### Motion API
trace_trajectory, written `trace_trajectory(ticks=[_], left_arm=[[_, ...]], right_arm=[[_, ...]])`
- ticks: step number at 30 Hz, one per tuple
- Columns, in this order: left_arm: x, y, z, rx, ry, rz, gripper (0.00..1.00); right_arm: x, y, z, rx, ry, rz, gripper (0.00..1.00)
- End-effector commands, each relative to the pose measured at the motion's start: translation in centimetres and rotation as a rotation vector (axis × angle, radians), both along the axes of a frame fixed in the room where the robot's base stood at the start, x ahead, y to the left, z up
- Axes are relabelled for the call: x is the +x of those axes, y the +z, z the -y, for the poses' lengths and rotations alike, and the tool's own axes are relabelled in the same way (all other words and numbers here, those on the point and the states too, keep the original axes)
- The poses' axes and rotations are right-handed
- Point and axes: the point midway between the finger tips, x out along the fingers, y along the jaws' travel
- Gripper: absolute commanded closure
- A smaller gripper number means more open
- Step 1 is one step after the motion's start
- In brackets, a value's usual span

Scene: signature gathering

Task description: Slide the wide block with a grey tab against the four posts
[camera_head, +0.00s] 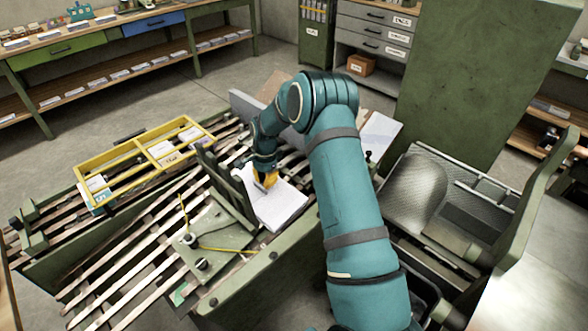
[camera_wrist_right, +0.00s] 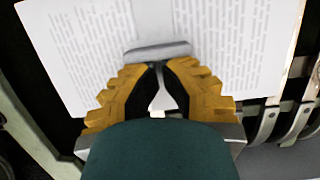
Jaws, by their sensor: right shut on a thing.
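The wide white block (camera_head: 283,208) lies flat on the slatted bench, beside dark green uprights (camera_head: 228,186) that look like the posts; I cannot count them clearly. My right gripper (camera_head: 268,180) reaches down over the block. In the wrist view its yellow-padded fingers (camera_wrist_right: 160,66) are closed at the tab. The head view does not show clearly whether block and posts touch. My left gripper is not in view.
A yellow divided tray (camera_head: 138,150) with small blocks stands left of the posts. A green plate (camera_head: 213,236) with a knob and yellow cord lies in front of them. A metal machine (camera_head: 450,200) stands to the right. My right arm hides part of the bench.

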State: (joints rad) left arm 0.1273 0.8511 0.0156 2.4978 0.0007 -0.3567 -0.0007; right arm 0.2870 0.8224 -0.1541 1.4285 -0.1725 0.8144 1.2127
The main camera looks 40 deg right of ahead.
Motion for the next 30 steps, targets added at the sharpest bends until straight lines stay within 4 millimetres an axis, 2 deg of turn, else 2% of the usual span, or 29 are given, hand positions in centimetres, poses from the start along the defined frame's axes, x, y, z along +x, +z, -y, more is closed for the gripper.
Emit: trace_trajectory(ticks=[11, 30], left_arm=[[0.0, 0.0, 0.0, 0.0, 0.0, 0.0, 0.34], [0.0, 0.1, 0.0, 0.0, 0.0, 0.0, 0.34]], right_arm=[[-0.2, -0.3, -1.5, 0.001, 0.0, -0.001, 1.0], [0.0, 0.0, 0.1, 0.001, 0.0, -0.001, 1.0]])
